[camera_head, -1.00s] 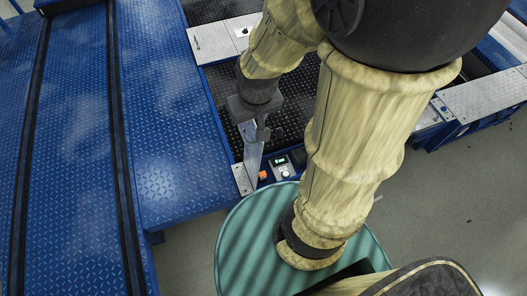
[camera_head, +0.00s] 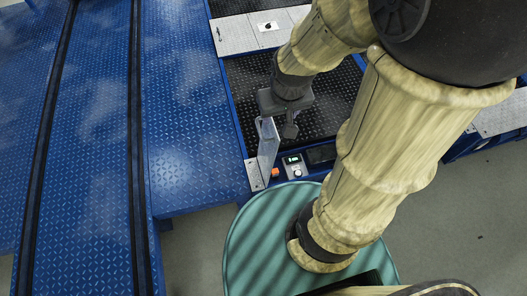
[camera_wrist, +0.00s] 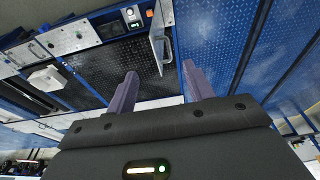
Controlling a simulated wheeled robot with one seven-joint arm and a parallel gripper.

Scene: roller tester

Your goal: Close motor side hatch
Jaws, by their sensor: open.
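The motor side hatch looks like the narrow metal flap (camera_head: 267,145) standing open and upright at the front left edge of the black tread panel, beside the orange button. It also shows in the wrist view as a pale panel with a handle (camera_wrist: 157,42). My gripper (camera_head: 290,130) hangs over the black panel, just right of the flap in the head view. In the wrist view its two purple fingers (camera_wrist: 160,84) are spread apart with nothing between them. The flap lies beyond the fingertips there. I cannot tell whether a finger touches it in the head view.
A control box with a small lit display (camera_head: 292,159) and an orange button (camera_head: 275,172) sits near the flap's foot. A blue ramp (camera_head: 185,110) lies to the left. A green round base (camera_head: 245,250), likely mine, is in front. Grey plates (camera_head: 240,37) lie behind.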

